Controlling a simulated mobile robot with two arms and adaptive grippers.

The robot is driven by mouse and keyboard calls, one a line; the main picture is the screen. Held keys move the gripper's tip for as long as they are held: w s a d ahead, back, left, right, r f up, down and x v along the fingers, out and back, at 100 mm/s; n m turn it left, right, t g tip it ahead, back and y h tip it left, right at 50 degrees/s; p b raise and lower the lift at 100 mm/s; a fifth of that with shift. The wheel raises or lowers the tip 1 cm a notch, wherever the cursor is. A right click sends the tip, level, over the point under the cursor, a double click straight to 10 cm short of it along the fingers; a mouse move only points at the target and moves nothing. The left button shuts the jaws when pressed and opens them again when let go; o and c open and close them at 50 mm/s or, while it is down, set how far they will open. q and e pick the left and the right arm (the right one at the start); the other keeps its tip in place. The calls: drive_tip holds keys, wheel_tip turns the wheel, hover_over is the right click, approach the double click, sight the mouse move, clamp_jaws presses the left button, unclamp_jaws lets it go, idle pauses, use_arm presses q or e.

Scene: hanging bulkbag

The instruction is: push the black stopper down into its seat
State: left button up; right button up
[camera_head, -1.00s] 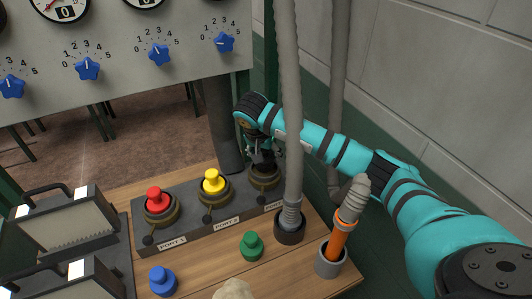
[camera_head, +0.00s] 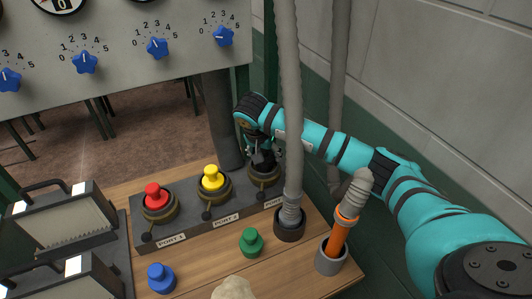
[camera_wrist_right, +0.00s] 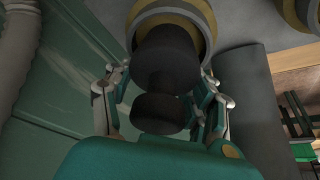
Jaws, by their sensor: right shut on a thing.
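The black stopper (camera_wrist_right: 165,60) shows in the right wrist view, with its round knob toward the camera and its wider body at the mouth of a brass-rimmed seat (camera_wrist_right: 205,18). My right gripper (camera_wrist_right: 160,95) is shut on the black stopper, one finger on each side. How deep the stopper sits is hard to tell. In the head view my right gripper (camera_head: 262,158) points down over the third port's ring (camera_head: 264,178), the rightmost on the grey port block (camera_head: 190,222). It mostly hides the stopper there. My left gripper is not in view.
A red stopper (camera_head: 153,195) and a yellow stopper (camera_head: 211,177) sit in the other ports. Green (camera_head: 251,242) and blue (camera_head: 161,277) stoppers stand on the wooden table. A grey hose (camera_head: 290,120) hangs close by my right gripper. An orange-handled brush (camera_head: 338,238) stands in a holder.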

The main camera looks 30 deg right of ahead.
drive_tip(key=o, duration=1.3)
drive_tip(key=shift+f, duration=0.2)
drive_tip(key=shift+a+r, duration=0.1)
drive_tip(key=shift+r, duration=0.05)
drive_tip(key=shift+r, duration=0.25)
drive_tip(key=v, duration=1.1)
drive_tip(key=shift+s+r, duration=0.1)
drive_tip(key=shift+s, duration=0.05)
